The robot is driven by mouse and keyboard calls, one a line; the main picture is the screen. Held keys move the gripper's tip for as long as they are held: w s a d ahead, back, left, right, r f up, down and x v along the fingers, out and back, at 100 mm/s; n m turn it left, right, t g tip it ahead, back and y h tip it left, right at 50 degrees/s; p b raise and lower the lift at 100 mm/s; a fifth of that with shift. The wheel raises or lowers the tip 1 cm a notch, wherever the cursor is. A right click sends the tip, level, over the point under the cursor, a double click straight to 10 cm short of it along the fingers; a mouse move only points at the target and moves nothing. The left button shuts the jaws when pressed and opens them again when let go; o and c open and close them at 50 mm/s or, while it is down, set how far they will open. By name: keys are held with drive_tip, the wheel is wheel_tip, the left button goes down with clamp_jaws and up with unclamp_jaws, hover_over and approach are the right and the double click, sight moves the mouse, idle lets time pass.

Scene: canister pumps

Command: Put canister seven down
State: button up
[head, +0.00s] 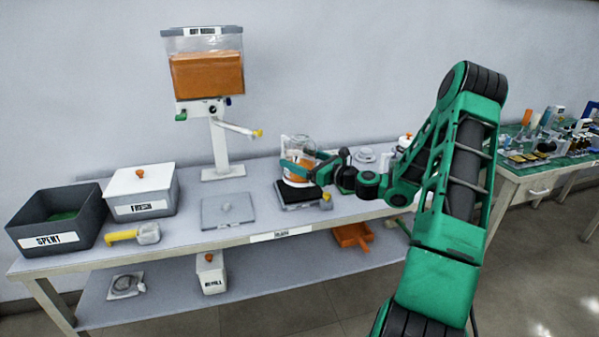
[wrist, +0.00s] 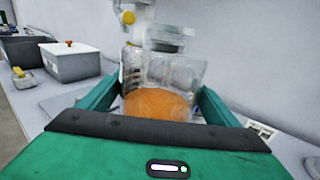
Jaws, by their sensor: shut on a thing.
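Canister seven, as I take it, is a clear canister (head: 298,150) with orange contents in its lower part; no number on it is readable. In the head view it is over a dark-topped scale-like device (head: 297,192) on the table; I cannot tell whether it touches. My gripper (head: 297,167) is shut on the canister, with a green finger on either side. In the wrist view the canister (wrist: 160,88) stands between the two fingers (wrist: 158,105), looking slightly tilted. Its base is hidden behind my gripper's body.
A grey SPENT bin (head: 60,222) and a white FRESH box (head: 142,193) stand at the left. A hopper (head: 207,75) with orange contents rises behind. A grey flat plate (head: 222,211) lies left of the device. A yellow scoop (head: 135,235) lies near the front edge.

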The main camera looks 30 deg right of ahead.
drive_tip(key=shift+w+d+f, duration=0.25)
drive_tip(key=shift+d+f, duration=0.05)
drive_tip(key=shift+d, duration=0.15)
drive_tip(key=shift+f, duration=1.95)
drive_tip(key=shift+f, duration=0.1)
drive_tip(key=o, duration=1.4)
drive_tip(key=shift+c, duration=0.2)
drive_tip(key=v, duration=1.2)
